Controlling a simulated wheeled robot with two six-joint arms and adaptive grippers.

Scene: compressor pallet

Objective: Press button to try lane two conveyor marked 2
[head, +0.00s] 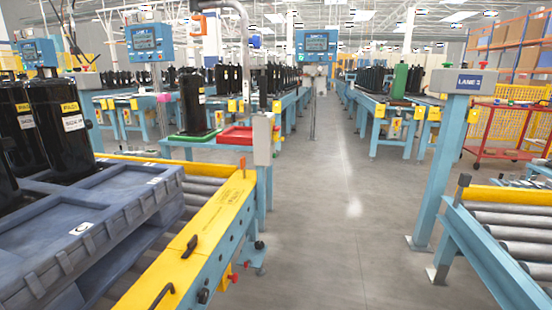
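No button marked 2 can be made out in the head view. A roller conveyor (215,195) with a yellow side rail (190,255) runs along the left, carrying a grey-blue pallet (100,225) with black compressors. A grey box (263,140) stands on a blue post at this conveyor's far end; no label or button is readable on it. A small red knob (233,278) sits low on the conveyor's blue side. A sign (469,82) reading what looks like LANE 3 is on a blue post at right. Neither of my grippers is in view.
A clear grey floor aisle (335,200) runs straight ahead. A second roller conveyor (510,225) borders it at right. Beyond are a table with green (195,135) and red trays (235,135), blue screens (316,42), and a red cart (505,130).

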